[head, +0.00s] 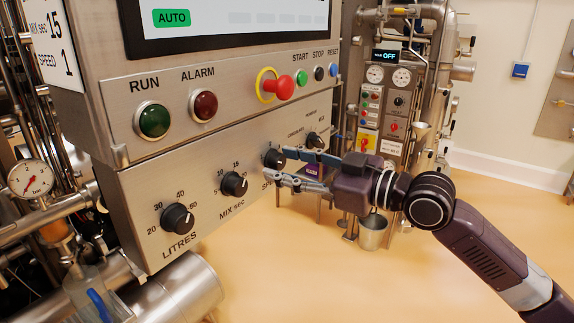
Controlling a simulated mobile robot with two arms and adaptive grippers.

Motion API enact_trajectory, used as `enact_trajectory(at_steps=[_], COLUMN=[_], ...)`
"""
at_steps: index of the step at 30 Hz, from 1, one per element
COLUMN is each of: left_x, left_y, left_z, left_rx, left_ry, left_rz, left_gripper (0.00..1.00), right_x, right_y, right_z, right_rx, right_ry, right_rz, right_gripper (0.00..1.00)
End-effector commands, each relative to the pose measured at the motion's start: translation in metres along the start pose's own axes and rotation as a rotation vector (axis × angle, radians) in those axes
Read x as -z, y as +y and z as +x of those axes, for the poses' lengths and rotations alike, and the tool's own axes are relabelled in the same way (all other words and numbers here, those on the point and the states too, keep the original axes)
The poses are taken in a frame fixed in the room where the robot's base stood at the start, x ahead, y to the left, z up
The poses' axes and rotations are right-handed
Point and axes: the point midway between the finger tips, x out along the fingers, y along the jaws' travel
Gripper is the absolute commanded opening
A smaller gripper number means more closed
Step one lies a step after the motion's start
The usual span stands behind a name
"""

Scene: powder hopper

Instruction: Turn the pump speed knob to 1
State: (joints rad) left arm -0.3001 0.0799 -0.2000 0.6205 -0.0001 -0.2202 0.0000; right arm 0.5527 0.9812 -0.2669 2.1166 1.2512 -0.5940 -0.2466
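The speed knob (273,158) is a black dial on the slanted grey control panel, right of the MIX sec knob. Its label, starting "SP", and its scale are mostly hidden by my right gripper, so I cannot read its setting. My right gripper (279,164) reaches in from the right with its fingers apart. The upper fingertip is at the knob's right edge and the lower one just below it; I cannot tell whether they touch it. A card (56,45) at the upper left reads "MIX sec 15" and "SPEED 1". My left gripper is not in view.
The LITRES knob (177,219) and MIX sec knob (234,184) sit to the left, another black knob (315,141) to the right. Above are the red emergency button (284,87) and the RUN (153,120) and ALARM (203,105) lamps. Open floor lies right.

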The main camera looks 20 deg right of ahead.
Motion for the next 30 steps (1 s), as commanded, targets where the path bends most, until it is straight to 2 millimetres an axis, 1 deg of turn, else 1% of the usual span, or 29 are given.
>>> enact_trajectory(at_steps=[5, 8, 18, 30], left_x=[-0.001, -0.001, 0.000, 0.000], left_y=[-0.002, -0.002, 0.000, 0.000], left_z=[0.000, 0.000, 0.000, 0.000], left_rx=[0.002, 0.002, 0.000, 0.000], left_ry=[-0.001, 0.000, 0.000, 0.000], left_rz=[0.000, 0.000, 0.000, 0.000], left_gripper=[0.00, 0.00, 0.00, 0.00], right_x=[0.000, -0.001, -0.003, -0.002], right_y=[0.000, 0.001, 0.001, 0.000], right_z=[-0.002, -0.008, -0.044, -0.072], right_rx=[-0.001, -0.001, -0.002, 0.000], right_ry=[0.000, -0.002, -0.005, -0.002], right_rz=[0.001, 0.001, 0.003, 0.006], right_gripper=[0.42, 0.42, 0.42, 0.42])
